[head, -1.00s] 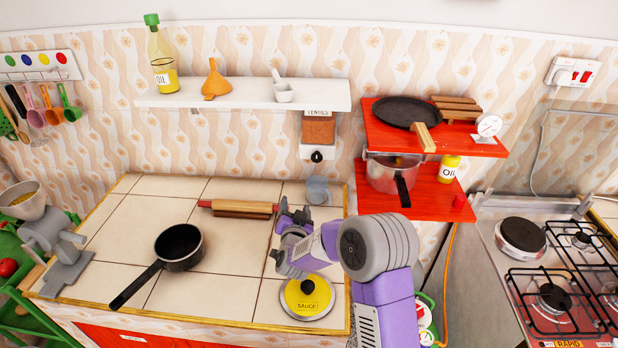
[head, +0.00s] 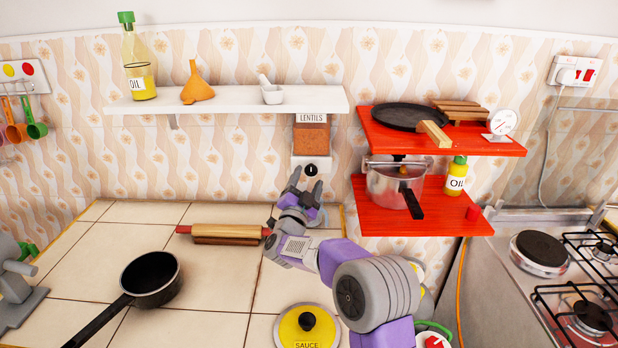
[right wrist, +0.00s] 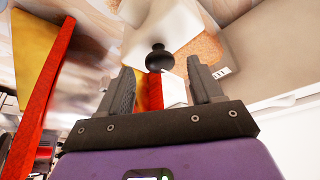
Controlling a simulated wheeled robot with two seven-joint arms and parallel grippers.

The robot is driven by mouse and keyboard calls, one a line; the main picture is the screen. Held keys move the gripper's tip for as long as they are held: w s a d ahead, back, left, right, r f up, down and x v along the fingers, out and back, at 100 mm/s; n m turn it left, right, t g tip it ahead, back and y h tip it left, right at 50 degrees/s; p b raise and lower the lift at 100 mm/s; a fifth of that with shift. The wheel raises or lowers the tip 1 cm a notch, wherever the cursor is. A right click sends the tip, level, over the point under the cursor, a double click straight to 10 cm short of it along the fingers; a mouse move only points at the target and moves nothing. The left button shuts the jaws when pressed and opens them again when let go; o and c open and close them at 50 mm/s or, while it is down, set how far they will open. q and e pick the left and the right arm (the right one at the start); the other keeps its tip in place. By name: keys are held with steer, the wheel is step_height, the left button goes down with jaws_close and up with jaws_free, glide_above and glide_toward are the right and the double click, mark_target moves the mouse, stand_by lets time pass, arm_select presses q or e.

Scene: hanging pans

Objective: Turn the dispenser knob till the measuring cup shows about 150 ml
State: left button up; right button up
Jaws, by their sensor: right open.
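The lentils dispenser (head: 312,136) hangs on the wall under the white shelf, with brown lentils in its window. Its round black knob (head: 310,170) is on the white lower part. My right gripper (head: 306,184) is open and empty just below and in front of the knob. In the right wrist view the black knob (right wrist: 159,57) shows beyond and between the two open fingers (right wrist: 160,70), apart from them. My left gripper is out of view.
The white shelf (head: 225,104) above holds an oil bottle, a funnel and a mortar. Red shelves (head: 375,221) with pans stand close to the right. A rolling pin (head: 222,234), a black pan (head: 150,277) and a yellow lid (head: 309,330) lie on the tiled counter.

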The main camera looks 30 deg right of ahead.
mark_target(311, 169)
steer(key=shift+x, duration=1.3)
steer(key=shift+c, duration=0.2)
steer(key=c, duration=1)
steer(key=shift+m, duration=0.3)
